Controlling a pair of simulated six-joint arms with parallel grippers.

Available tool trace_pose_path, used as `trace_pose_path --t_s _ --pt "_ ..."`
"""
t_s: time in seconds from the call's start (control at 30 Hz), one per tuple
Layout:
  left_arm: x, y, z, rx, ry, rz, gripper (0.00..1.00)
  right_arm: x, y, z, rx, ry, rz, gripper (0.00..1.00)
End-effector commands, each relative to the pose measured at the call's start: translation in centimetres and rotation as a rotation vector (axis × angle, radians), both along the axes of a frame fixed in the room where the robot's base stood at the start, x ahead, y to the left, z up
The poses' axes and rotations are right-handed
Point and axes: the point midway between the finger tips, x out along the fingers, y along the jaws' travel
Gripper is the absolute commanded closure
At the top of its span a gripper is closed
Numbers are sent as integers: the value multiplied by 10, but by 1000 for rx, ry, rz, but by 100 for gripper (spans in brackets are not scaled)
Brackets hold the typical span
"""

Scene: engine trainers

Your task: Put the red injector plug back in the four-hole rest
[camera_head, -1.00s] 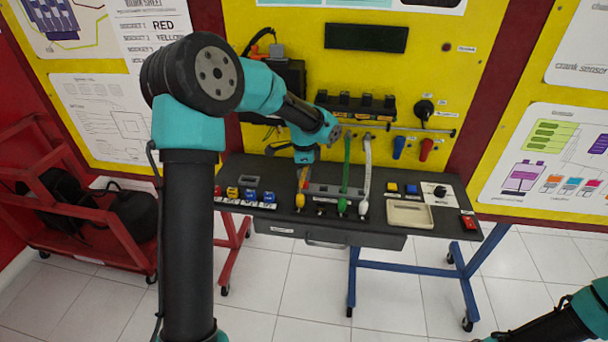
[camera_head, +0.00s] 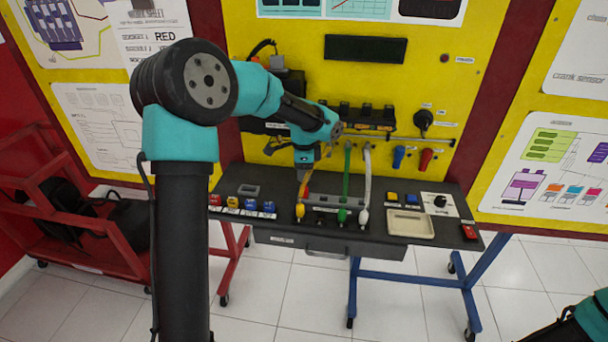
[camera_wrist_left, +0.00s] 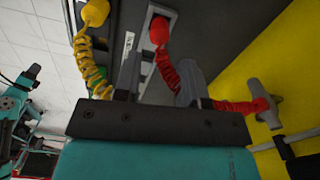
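The red injector plug (camera_wrist_left: 159,31) lies just beyond my left gripper's fingertips in the left wrist view, against the grey rest (camera_wrist_left: 171,14). I cannot tell how deep it sits. Its red coiled cord runs between the fingers to a grey fitting on the right. My left gripper (camera_wrist_left: 160,72) has its fingers apart with a gap around the cord. In the head view my left gripper (camera_head: 304,163) hangs over the left end of the rest (camera_head: 330,191), hiding part of the red plug. My right gripper is out of view; only part of that arm shows at bottom right.
The yellow plug (camera_head: 300,211), green plug (camera_head: 342,216) and white plug (camera_head: 363,217) stand in front of the rest. The yellow plug (camera_wrist_left: 95,12) with its coiled cord is close left of my fingers. A beige tray (camera_head: 410,224) is to the right.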

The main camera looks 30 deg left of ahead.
Motion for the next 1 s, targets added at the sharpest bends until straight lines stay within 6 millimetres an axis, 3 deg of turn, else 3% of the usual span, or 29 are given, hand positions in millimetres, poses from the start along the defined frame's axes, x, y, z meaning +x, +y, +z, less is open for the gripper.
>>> trace_pose_path --t_s 0.23,0.57,0.83,1.0 --pt "0 0 1 -1 1 0 62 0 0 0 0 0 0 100" --pt "0 0 0 -1 1 0 32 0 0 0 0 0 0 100" --pt "0 0 2 -1 1 0 32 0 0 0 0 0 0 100" --pt "1 0 14 0 -1 0 32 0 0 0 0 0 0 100"
